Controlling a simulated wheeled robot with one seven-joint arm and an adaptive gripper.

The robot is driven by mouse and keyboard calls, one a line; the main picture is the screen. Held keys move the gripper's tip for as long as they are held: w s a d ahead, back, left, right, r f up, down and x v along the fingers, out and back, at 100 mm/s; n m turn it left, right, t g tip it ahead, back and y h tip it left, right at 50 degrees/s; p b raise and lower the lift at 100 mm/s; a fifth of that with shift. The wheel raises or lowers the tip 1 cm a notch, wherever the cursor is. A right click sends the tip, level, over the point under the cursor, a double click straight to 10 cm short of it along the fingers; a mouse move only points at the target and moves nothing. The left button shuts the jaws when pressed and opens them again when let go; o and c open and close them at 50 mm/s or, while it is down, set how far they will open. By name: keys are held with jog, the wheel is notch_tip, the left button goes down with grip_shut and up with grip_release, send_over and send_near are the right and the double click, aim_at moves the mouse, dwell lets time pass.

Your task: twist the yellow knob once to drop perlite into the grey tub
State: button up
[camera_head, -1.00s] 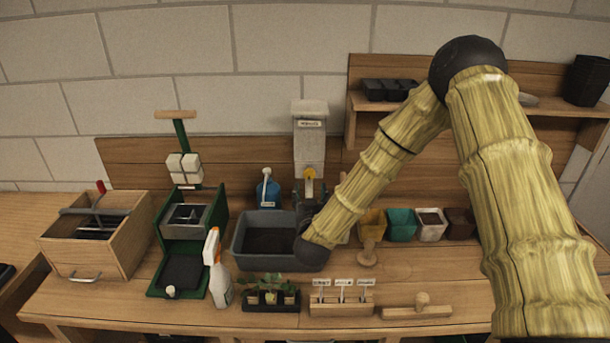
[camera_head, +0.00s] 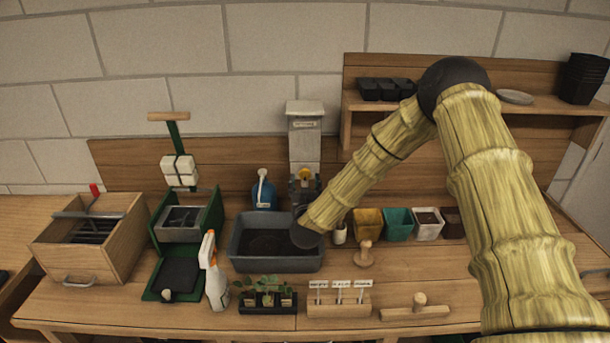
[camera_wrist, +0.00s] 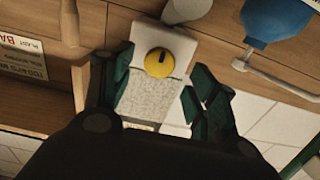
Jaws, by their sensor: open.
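The yellow knob (camera_head: 304,174) is on the front of the pale perlite dispenser (camera_head: 305,142), behind the grey tub (camera_head: 277,265). My gripper (camera_head: 305,187) is in front of the dispenser, above the tub's back right. In the wrist view the round knob (camera_wrist: 159,62) shows a short dark mark, and the dispenser's speckled body (camera_wrist: 152,100) appears below it. My gripper (camera_wrist: 161,85) is open there, its dark green fingers left and right of the knob, with visible gaps. I cannot tell its depth from the knob. Dark contents cover the tub's floor; my wrist hides its right back corner.
Several small pots, including a yellow one (camera_head: 368,222), stand right of my forearm. A spray bottle (camera_head: 215,275) and seedling tray (camera_head: 265,300) are in front. A shelf (camera_head: 480,107) is behind my arm.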

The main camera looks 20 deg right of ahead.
aim_at(305, 176)
jog(key=shift+p+x, duration=0.45)
jog(key=shift+x, duration=1.25)
jog(key=shift+s, duration=0.1)
jog(key=c, duration=1)
